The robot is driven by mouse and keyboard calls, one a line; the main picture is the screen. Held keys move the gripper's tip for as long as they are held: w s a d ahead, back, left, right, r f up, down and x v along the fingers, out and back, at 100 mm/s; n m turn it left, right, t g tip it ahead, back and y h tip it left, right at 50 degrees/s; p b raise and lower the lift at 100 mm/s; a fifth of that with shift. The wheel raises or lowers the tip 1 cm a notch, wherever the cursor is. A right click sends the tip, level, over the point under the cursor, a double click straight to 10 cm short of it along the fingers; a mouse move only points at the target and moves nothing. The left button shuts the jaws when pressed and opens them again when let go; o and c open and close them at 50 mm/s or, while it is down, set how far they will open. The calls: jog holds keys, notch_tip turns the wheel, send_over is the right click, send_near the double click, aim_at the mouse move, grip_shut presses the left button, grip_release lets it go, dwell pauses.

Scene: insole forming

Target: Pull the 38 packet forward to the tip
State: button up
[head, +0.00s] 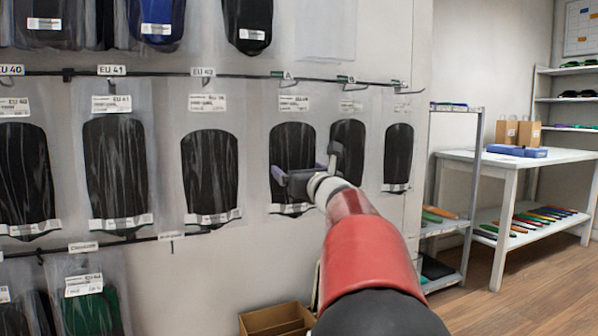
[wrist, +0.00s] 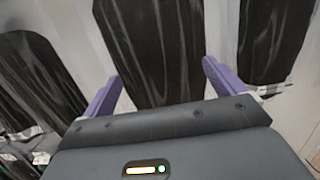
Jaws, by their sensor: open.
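No label reading 38 is legible in either view, so I cannot tell which packet is the 38. My gripper (head: 306,164) is open in front of a clear packet with a dark insole (head: 292,140) on the middle rail, right of centre. In the wrist view the purple fingers of my gripper (wrist: 160,84) stand apart, one on each side of a dark insole packet (wrist: 155,45). The lower part of that packet is hidden behind the gripper body. I cannot tell whether the fingers touch it.
Neighbouring packets hang close by, such as one to the left (head: 210,170) and one to the right (head: 398,155). The rail (head: 240,75) carries tags EU 40, EU 41 and EU 42. A cardboard box (head: 275,320) is below. A white table (head: 510,165) stands at right.

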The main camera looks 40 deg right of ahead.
jog(key=v, duration=0.7)
jog(key=shift+b, duration=0.45)
jog(key=s+a+f+m+g+y+p, duration=0.1)
jog(key=s+a+f+m+g+p, duration=0.1)
jog(key=s+a+f+m+g, duration=0.2)
jog(key=s+a+f+m+g+y+p, duration=0.2)
jog(key=s+a+f+m+g, duration=0.3)
jog(key=s+a+f+m, duration=0.5)
jog(key=s+a+f+m+g+y+p, duration=0.1)
jog(key=s+a+f+m+g+p, duration=0.3)
jog(key=a+m, duration=1.2)
jog(key=s+f+m, duration=0.3)
jog(key=f, duration=0.1)
jog(key=shift+s+a+f+g, duration=0.25)
jog(key=shift+s+f+g, duration=0.05)
jog(key=shift+s+f, duration=0.1)
